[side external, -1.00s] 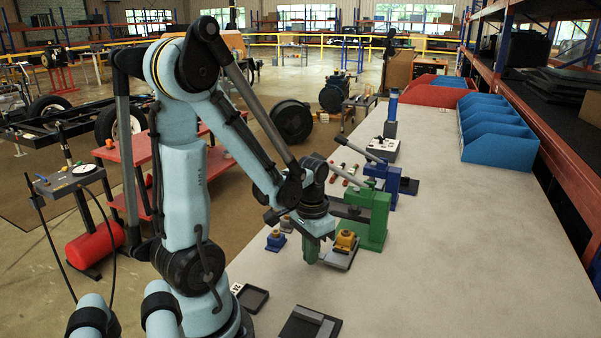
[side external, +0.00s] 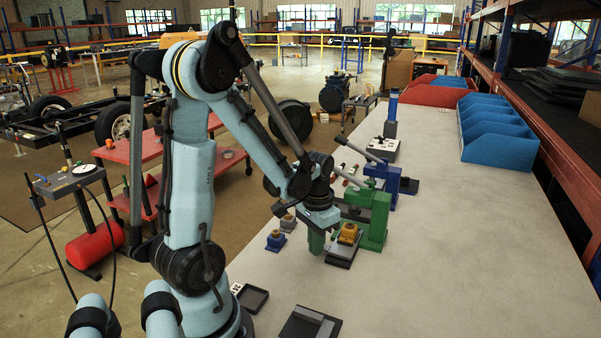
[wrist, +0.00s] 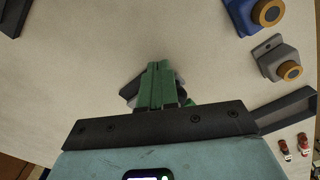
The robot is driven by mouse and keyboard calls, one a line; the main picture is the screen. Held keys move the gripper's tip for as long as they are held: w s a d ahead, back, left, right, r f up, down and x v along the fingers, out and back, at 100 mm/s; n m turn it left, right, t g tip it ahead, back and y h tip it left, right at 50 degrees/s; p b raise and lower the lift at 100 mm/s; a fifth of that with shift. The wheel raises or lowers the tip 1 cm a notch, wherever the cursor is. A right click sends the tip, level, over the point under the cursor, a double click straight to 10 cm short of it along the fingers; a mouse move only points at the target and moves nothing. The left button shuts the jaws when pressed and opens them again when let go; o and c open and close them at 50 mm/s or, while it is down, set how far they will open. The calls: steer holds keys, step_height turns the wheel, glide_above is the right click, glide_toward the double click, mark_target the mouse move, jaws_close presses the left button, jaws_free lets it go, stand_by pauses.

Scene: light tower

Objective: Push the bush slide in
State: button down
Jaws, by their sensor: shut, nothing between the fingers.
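The bush slide (side external: 340,254) is a dark plate at the foot of the green press (side external: 376,221), carrying a block with a yellow top (side external: 348,233). It sticks out partly from the front of the press. My gripper (side external: 317,245) has green fingers, shut and empty, pointing down at the near left end of the slide. Whether they touch it I cannot tell. In the wrist view the shut fingers (wrist: 158,84) hide most of the slide; a grey edge (wrist: 130,88) shows beside them.
A blue block (side external: 275,241) and a grey block (side external: 288,223) with yellow tops stand left of my gripper. A dark tray (side external: 253,298) and a dark plate (side external: 309,325) lie nearer. A blue press (side external: 383,180) stands behind the green one.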

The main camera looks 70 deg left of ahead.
steer(key=shift+w+a, duration=1.35)
steer(key=shift+a, duration=0.05)
stand_by(0.5)
steer(key=shift+s+d+r, duration=0.3)
steer(key=shift+r, duration=0.2)
steer(key=shift+s+d+r, duration=0.25)
steer(key=shift+r, duration=2.75)
